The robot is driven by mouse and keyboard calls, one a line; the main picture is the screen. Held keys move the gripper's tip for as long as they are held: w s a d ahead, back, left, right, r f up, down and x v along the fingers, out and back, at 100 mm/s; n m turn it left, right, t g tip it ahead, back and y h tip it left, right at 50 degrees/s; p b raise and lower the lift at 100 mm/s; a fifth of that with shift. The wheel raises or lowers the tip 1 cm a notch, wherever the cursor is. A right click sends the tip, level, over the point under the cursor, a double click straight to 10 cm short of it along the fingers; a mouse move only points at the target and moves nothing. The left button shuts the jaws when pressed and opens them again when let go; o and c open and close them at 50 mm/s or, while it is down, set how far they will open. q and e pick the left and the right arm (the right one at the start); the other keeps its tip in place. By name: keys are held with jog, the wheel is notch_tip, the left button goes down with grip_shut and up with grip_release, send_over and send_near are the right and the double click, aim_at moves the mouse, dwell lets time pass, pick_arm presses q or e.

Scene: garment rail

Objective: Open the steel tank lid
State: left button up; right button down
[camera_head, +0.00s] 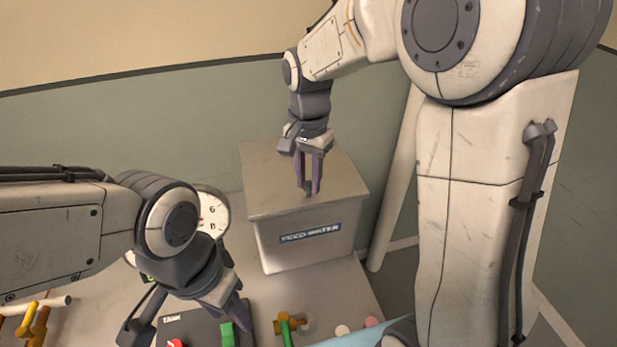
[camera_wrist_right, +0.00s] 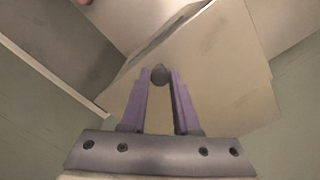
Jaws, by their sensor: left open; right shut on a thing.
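The steel tank (camera_head: 300,240) is a grey box with a blue label on its front, standing against the wall. Its lid (camera_head: 290,170) lies across the top in the head view; I see no clear gap under it there. My right gripper (camera_head: 309,190) points down over the lid's front part. Its purple fingers are shut on a small dark knob, which shows between the fingertips in the right wrist view (camera_wrist_right: 160,74). The lid also fills the middle of that view (camera_wrist_right: 220,60). My left gripper (camera_head: 238,315) is open, low over a dark panel (camera_head: 190,328) marked "TANK".
A round dial gauge (camera_head: 212,212) is partly hidden behind my left wrist. The panel carries a red knob (camera_head: 176,343) and a green piece (camera_head: 228,335). A green-handled brass valve (camera_head: 287,325) sits to their right. Yellow pipework (camera_head: 38,322) is at far left.

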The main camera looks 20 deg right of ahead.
dwell(0.6)
jog(key=shift+w+r, duration=0.1)
jog(key=shift+w, duration=0.05)
jog(key=w+p, duration=0.7)
jog(key=w, duration=0.4)
jog(key=shift+w+r, duration=0.15)
jog(key=shift+w, duration=0.2)
jog(key=shift+w+f, duration=0.2)
jog(key=shift+w, duration=0.35)
jog(key=c, duration=0.7)
grip_release()
jog(key=shift+o, duration=0.2)
jog(key=shift+s, duration=0.1)
jog(key=shift+r, duration=0.1)
